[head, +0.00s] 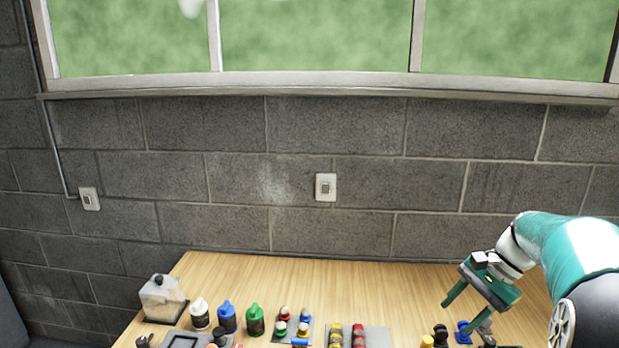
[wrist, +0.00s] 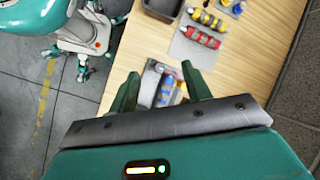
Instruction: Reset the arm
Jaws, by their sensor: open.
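My gripper (head: 468,304) is at the right of the head view, above the right part of the wooden table (head: 300,272). Its two green fingers point down and stand apart, with nothing held between them. In the wrist view my gripper (wrist: 160,90) shows its fingers spread. My teal and white arm reaches in from the right edge of the head view.
A red cylinder (wrist: 202,37) and a yellow one (wrist: 206,19) lie on a grey pad. The table's back strip is clear before the block wall (head: 240,180).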

